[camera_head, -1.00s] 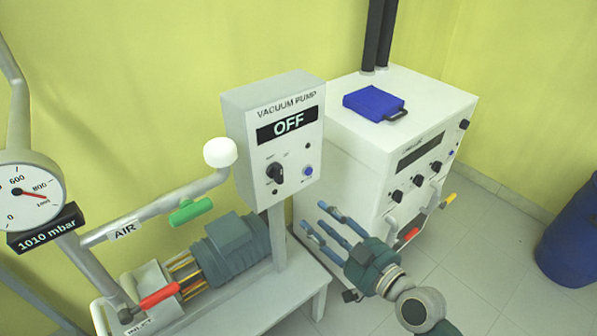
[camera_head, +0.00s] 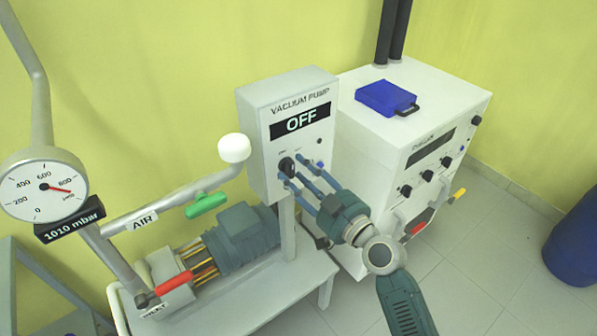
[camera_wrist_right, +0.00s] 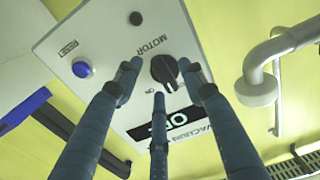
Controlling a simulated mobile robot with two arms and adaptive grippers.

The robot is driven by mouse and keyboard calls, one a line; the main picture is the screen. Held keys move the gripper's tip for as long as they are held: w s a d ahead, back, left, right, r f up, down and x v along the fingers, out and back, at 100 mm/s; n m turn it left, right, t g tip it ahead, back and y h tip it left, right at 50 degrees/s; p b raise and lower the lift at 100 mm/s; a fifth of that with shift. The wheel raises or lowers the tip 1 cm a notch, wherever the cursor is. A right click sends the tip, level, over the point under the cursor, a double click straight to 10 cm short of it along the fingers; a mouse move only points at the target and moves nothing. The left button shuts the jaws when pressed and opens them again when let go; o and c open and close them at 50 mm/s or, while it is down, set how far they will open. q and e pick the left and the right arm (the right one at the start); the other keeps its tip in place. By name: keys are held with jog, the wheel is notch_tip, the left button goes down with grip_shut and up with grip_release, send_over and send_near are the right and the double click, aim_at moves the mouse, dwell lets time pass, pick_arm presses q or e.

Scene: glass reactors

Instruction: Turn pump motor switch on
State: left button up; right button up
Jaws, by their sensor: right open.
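The vacuum pump control box (camera_head: 258,110) stands above the pump, its display (camera_head: 300,123) reading OFF. The black rotary motor switch (camera_head: 287,167) sits low on the left of its face. It also shows in the right wrist view (camera_wrist_right: 164,69), with the MOTOR label beside it. My right gripper (camera_head: 298,172) is open, its three blue fingers pointing at the panel around the switch. In the right wrist view the fingertips (camera_wrist_right: 163,84) surround the knob; I cannot tell whether they touch it. My left gripper is not in view.
A white chiller cabinet (camera_head: 370,150) with a blue case (camera_head: 386,97) on top stands right of the box. The white-capped air pipe (camera_head: 234,148) and green handle (camera_head: 207,205) are left of it. A blue barrel (camera_head: 575,240) stands at the far right.

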grip_shut()
jog(key=shift+m, duration=0.4)
jog(key=m, duration=0.4)
jog(key=shift+a+m, duration=0.1)
jog(key=shift+m, duration=0.3)
jog(key=m, duration=0.3)
jog(key=m+p, duration=0.1)
jog(key=m, duration=0.2)
jog(key=shift+s+a+f+p, duration=0.1)
jog(key=shift+s+a+p, duration=0.05)
jog(key=shift+p, duration=0.15)
jog(key=shift+m, duration=0.3)
grip_release()
